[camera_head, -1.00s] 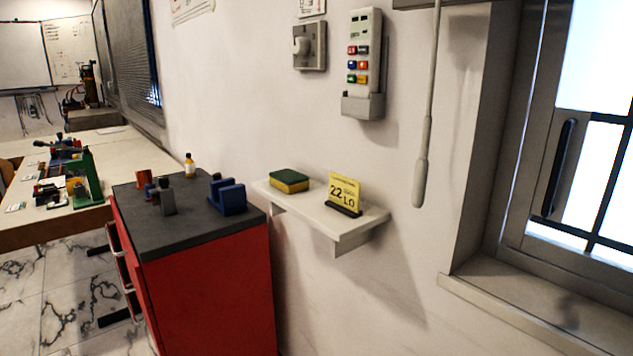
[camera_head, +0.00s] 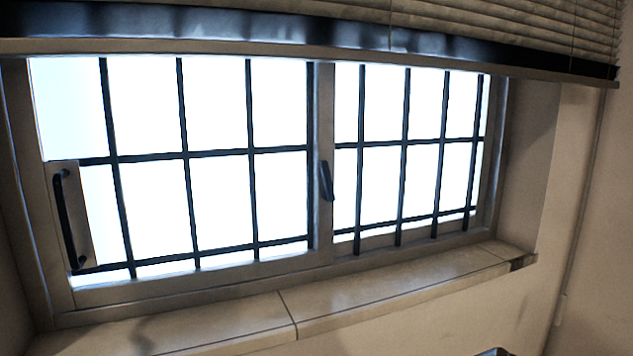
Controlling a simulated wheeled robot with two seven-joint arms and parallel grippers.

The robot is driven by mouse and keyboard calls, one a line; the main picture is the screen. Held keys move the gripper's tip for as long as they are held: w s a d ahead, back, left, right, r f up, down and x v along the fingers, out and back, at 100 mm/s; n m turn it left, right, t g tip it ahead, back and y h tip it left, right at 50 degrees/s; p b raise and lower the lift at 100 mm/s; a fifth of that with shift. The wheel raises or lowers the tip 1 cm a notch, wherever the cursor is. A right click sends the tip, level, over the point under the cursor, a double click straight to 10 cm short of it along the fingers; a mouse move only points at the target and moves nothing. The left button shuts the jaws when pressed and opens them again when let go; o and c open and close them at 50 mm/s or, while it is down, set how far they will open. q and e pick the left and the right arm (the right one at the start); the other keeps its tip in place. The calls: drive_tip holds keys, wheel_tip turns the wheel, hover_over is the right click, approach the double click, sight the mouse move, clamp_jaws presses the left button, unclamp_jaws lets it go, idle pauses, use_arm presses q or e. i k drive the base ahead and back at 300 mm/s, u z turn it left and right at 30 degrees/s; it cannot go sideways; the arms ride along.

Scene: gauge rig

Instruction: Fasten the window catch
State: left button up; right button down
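The window (camera_head: 320,262) fills most of the head view, with a grey frame and two panes side by side. The window catch (camera_head: 326,181) is a small dark lever on the upright where the two panes meet, standing nearly upright and slightly tilted. A dark pull handle (camera_head: 68,220) sits on a plate at the left edge of the left pane. Neither of my grippers is in view.
Dark bars (camera_head: 183,140) cross behind both panes. A raised blind (camera_head: 420,25) hangs across the top. A tiled sill (camera_head: 400,290) runs below the window and looks clear. A small dark-edged object (camera_head: 493,352) shows at the bottom edge.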

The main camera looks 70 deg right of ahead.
sight(328, 195)
drive_tip(key=z, duration=1.55)
drive_tip(key=i, duration=0.1)
drive_tip(key=u, duration=0.4)
